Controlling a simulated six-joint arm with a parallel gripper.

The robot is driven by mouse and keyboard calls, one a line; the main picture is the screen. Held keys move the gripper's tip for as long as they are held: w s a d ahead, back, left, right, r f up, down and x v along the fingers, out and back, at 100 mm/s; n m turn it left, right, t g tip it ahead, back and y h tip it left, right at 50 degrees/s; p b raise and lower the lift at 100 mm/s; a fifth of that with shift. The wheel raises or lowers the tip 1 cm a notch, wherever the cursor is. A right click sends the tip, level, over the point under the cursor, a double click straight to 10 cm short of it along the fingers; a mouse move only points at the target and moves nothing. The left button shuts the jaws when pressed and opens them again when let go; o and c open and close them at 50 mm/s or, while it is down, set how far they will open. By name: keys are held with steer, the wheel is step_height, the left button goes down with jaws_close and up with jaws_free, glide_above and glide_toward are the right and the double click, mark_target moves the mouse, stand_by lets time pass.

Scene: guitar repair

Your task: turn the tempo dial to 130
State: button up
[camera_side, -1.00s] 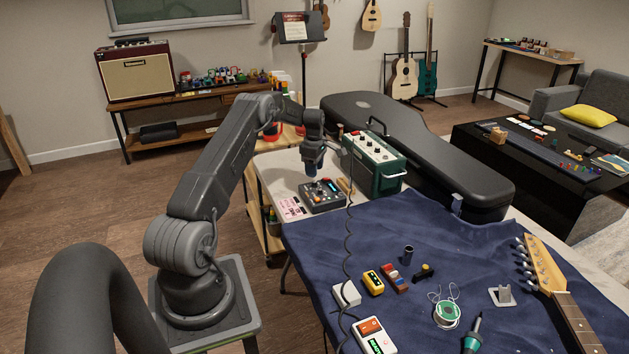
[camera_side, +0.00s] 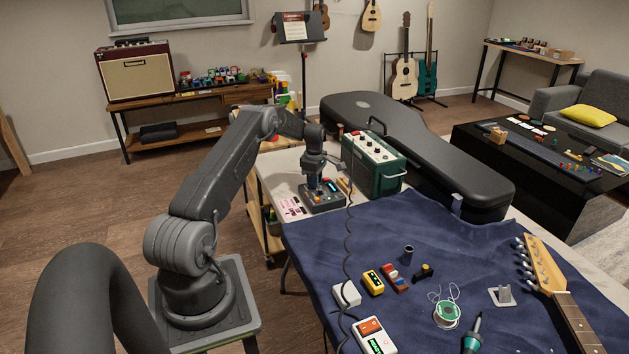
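A small dark grey box with knobs and coloured buttons (camera_side: 322,199) sits on the pale table top, left of the green amplifier. I take it to be the unit with the tempo dial; the dial itself and its reading are too small to make out. My gripper (camera_side: 315,187) points straight down at the top of this box, over its left-middle part. Its fingertips are at or just above the box's face; I cannot tell whether they touch a knob. The fingers are too small to show whether they are open or shut.
The green amplifier (camera_side: 374,162) stands close on the right, with the black guitar case (camera_side: 430,150) behind it. A pink-printed card (camera_side: 291,208) lies left of the box. A coiled dark cable (camera_side: 348,240) hangs nearby. Tools lie on the blue cloth (camera_side: 455,260) in front.

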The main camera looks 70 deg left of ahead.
jaws_close()
steer(key=shift+m, duration=0.4)
steer(key=m, duration=0.2)
steer(key=shift+m, duration=0.4)
steer(key=m, duration=0.4)
steer(key=shift+m, duration=0.3)
steer(key=m, duration=0.4)
steer(key=shift+m, duration=0.3)
steer(key=m, duration=0.4)
steer(key=shift+m, duration=0.4)
